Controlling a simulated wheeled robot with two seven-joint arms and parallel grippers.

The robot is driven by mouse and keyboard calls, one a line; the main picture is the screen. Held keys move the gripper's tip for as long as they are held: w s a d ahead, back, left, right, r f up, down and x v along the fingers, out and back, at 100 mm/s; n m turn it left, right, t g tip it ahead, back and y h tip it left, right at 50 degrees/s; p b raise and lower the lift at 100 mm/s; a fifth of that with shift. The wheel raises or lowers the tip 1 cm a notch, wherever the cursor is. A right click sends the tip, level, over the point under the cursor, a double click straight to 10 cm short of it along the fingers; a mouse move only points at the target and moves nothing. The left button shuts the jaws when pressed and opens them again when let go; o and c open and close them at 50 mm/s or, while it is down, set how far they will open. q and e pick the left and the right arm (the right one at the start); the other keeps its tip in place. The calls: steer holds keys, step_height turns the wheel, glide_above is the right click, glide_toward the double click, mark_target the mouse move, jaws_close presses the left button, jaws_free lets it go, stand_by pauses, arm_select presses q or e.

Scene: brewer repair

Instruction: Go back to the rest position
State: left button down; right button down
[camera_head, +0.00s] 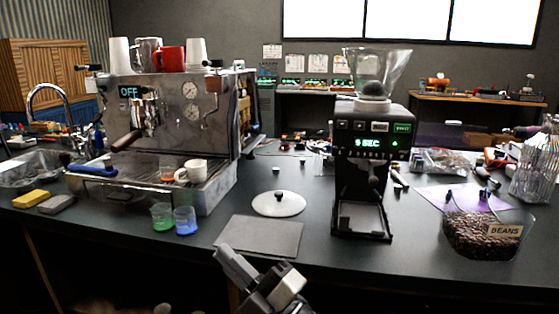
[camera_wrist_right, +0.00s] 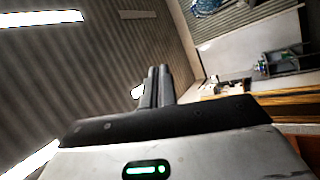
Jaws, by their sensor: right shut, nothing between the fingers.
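My right gripper (camera_head: 226,256) is at the bottom middle of the head view, in front of the counter's front edge, below the grey mat (camera_head: 262,236). Its two dark fingers also show in the right wrist view (camera_wrist_right: 158,84), side by side and pressed together. They hold nothing. The wrist view behind them shows ceiling, bright lamps and a distant shelf area, so the fingers touch no object there. My left gripper is in neither view.
The espresso machine (camera_head: 180,92) reads OFF, with cups on top. A grinder (camera_head: 372,150) reads 9 SEC. A white lid (camera_head: 279,204) lies between them. Two small glasses, green (camera_head: 163,217) and blue (camera_head: 186,220), stand near the front edge. A beans container (camera_head: 482,236) is at right.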

steer(key=d+f+m+t+h, duration=0.4)
steer(key=d+f+m+h, duration=0.5)
steer(key=f+m, duration=0.25)
steer(key=s+d+f+m+g+h, duration=0.3)
steer(key=s+d+f+m, duration=0.2)
steer(key=s+f, duration=0.3)
steer(key=s+d+f+m+g+h, duration=0.3)
steer(key=s+d+f+m+g, duration=0.1)
steer(key=s+d+f, duration=0.3)
step_height(320, 180, down, 2)
steer(key=shift+s+d+f+m+h, duration=0.15)
steer(key=shift+s+d+m+h, duration=0.15)
steer(key=shift+s+m, duration=0.3)
